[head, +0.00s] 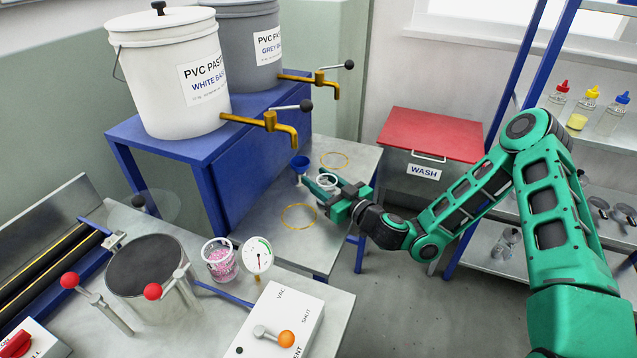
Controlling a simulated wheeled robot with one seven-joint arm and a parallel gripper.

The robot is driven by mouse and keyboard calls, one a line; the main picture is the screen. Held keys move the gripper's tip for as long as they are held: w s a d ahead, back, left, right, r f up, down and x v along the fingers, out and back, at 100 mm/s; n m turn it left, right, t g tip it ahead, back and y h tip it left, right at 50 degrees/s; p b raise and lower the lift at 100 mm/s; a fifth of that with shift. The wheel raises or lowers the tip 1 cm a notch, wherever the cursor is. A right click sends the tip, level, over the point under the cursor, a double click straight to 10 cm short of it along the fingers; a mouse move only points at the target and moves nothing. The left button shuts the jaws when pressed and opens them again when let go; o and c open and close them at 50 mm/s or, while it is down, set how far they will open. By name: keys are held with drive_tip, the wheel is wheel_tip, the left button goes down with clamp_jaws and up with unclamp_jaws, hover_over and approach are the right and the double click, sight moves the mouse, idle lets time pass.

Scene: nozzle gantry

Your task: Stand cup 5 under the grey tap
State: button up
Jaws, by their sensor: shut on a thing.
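My gripper (323,190) is shut on a small whitish cup (327,181), seen between its green fingers. No number can be read on the cup, so I cannot tell from its markings that it is cup 5. The cup is over the metal bench (330,240), between two yellow rings; whether it touches the bench is unclear. The grey tap is the brass tap (322,80) on the grey bucket (247,40), behind the cup. The far yellow ring (335,152) lies on the bench near that tap.
The white bucket (170,80) has its own brass tap (275,125); the near ring (299,229) lies on the bench. A cup of pink bits (220,262) stands on the front bench. A red-lidded wash bin (428,135) is right.

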drive_tip(key=shift+f, duration=0.3)
drive_tip(key=shift+f, duration=0.15)
drive_tip(key=o, duration=1.1)
